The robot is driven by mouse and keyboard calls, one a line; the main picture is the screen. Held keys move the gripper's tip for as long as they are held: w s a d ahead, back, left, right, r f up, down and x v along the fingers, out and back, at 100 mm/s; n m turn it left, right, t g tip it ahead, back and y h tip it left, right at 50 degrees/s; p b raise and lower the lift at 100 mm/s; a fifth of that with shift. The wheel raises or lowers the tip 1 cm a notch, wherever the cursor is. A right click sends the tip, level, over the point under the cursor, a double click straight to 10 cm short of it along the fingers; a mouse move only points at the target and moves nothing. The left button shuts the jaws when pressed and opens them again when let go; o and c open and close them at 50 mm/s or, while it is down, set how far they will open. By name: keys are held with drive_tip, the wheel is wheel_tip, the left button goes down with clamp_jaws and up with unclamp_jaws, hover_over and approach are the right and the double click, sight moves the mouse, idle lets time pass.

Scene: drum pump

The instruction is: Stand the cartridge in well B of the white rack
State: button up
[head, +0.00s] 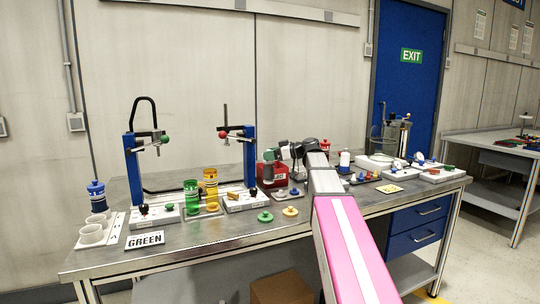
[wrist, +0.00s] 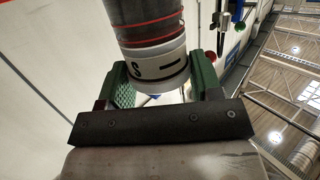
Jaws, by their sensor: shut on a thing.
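My gripper (wrist: 160,88) is shut on a cylinder, which I take to be the cartridge (wrist: 150,28). It is dark with red rings and a white lettered band, and sits between the green fingers; its far end is out of frame. In the head view my gripper (head: 270,155) is above the bench near a red box, and the held cylinder is too small to make out. The white rack (head: 112,231) lies at the bench's left end, well left of my gripper. It has round white wells and small letters that I cannot read surely. A blue container (head: 96,196) stands at its back.
A GREEN sign (head: 145,240) lies right of the rack. Blue stands (head: 133,172), a green cylinder (head: 191,198) and an amber cylinder (head: 211,187) stand between rack and gripper. The red box (head: 271,175) is below the gripper. Green and yellow knobs lie at the front.

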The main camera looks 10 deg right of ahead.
drive_tip(key=shift+w+d+f+m+t+h, duration=0.25)
drive_tip(key=shift+d+m+t+h, duration=0.55)
drive_tip(key=shift+m+t+h, duration=1.1)
drive_tip(key=shift+w+d+f+m+t+h, duration=0.25)
drive_tip(key=shift+d+m+t+h, duration=0.75)
drive_tip(key=shift+m+h, duration=1.45)
drive_tip(key=shift+w+d+f+m+t+h, duration=0.15)
drive_tip(key=shift+d+f+m+t+h, duration=0.35)
drive_tip(key=shift+m+t+h, duration=1.6)
drive_tip(key=shift+d+r+g+h, duration=0.15)
drive_tip(key=shift+d+g+h, duration=0.15)
drive_tip(key=shift+h, duration=0.35)
drive_tip(key=shift+a, duration=0.1)
